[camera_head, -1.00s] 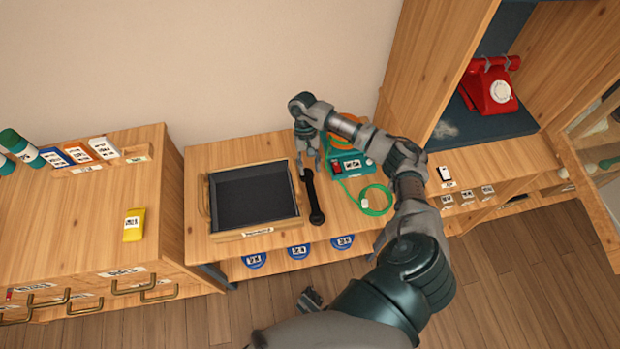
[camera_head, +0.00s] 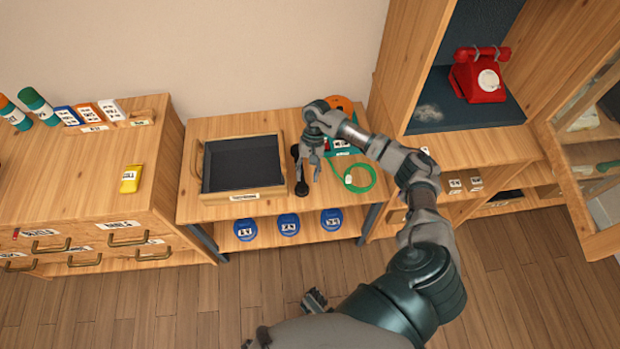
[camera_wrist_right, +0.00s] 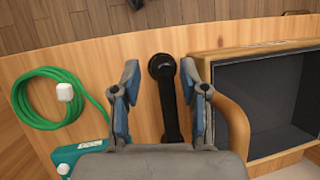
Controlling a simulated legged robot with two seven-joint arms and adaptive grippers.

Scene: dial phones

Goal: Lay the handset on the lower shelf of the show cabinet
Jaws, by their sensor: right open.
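The black handset (camera_head: 301,188) lies on the wooden bench, just right of the dark-lined tray. My right gripper (camera_head: 311,176) is open over the bench, beside the handset in the head view. In the wrist view the handset (camera_wrist_right: 168,100) shows between the two spread fingers of the right gripper (camera_wrist_right: 160,88), with its round end towards the top; I cannot tell whether they touch it. The show cabinet (camera_head: 398,70) stands at the right with its glass door open. A red dial phone (camera_head: 482,78) sits on its dark-lined shelf (camera_head: 455,112).
The tray (camera_head: 241,195) stands left of the handset. A green coiled cord (camera_head: 370,185) and a teal device (camera_wrist_right: 75,152) lie on the other side. The open glass door (camera_head: 590,150) juts out at the right. A drawer unit (camera_head: 85,190) stands left.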

